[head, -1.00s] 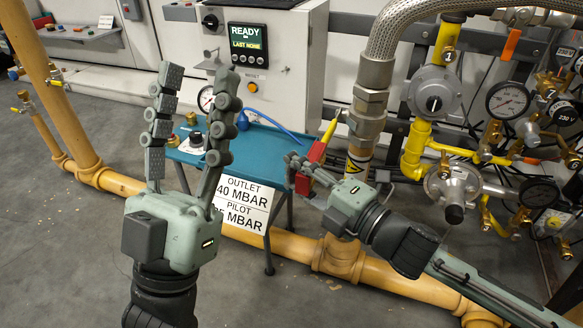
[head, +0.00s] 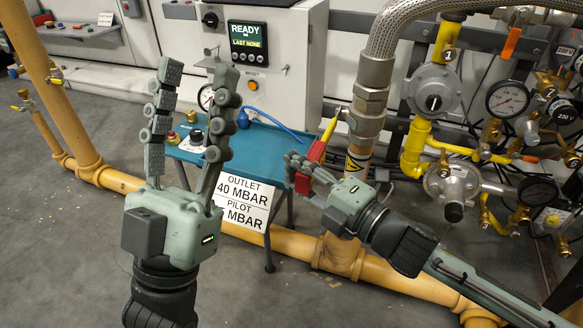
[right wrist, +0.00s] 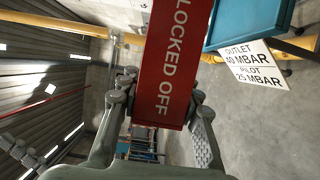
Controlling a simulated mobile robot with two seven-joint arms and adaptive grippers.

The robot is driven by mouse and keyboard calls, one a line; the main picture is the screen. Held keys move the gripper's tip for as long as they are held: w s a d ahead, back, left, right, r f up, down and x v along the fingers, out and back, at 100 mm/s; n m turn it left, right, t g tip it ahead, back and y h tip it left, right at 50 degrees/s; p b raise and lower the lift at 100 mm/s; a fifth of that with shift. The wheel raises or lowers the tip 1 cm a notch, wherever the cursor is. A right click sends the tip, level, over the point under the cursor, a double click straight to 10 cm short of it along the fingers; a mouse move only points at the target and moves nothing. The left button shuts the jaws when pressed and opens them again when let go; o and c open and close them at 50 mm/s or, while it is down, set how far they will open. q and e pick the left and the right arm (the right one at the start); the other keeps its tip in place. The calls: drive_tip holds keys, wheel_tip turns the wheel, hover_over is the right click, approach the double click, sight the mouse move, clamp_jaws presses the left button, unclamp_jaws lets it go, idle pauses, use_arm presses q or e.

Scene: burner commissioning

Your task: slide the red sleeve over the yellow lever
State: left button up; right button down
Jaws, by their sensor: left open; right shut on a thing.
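The red sleeve (head: 316,153) is held in my right gripper (head: 300,168), tilted, beside the blue table. In the right wrist view, the sleeve (right wrist: 178,62) reads "LOCKED OFF" and sits between the fingers of that gripper (right wrist: 158,105). The yellow lever (head: 329,130) slants down from the pipe fitting below the braided hose. Its lower end meets the sleeve's upper end in the head view; I cannot tell how far it is inside, or whether it is just behind. The lever cannot be made out in the right wrist view. My left gripper (head: 195,78) is open and empty, fingers pointing up.
The blue table (head: 262,143) carries a knobbed device (head: 196,139) and a blue hose. A pressure sign (head: 242,202) hangs at its front. A thick yellow pipe (head: 391,287) runs low across the floor. Regulators and gauges (head: 507,99) crowd the right side. Floor at left is open.

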drive_tip(key=shift+p, duration=0.3)
drive_tip(key=shift+w+d+p, duration=0.15)
drive_tip(key=shift+w+d, duration=0.15)
drive_tip(key=shift+w, duration=0.55)
drive_tip(key=shift+w+d+p, duration=0.15)
drive_tip(key=shift+w+d, duration=0.1)
drive_tip(key=shift+w, duration=0.65)
drive_tip(key=shift+w+d+p, duration=0.15)
drive_tip(key=shift+w+d, duration=0.15)
drive_tip(key=shift+w, duration=0.55)
drive_tip(key=shift+w, duration=0.2)
drive_tip(key=shift+w+d, duration=0.15)
drive_tip(key=shift+w, duration=0.15)
drive_tip(key=shift+w+d, duration=0.2)
drive_tip(key=shift+w, duration=0.4)
drive_tip(key=shift+w+d, duration=0.1)
drive_tip(key=shift+w, duration=0.2)
drive_tip(key=shift+w+d, duration=0.15)
drive_tip(key=shift+w, duration=0.4)
drive_tip(key=shift+w+d, duration=0.15)
drive_tip(key=shift+w, duration=0.35)
drive_tip(key=c, duration=1)
unclamp_jaws()
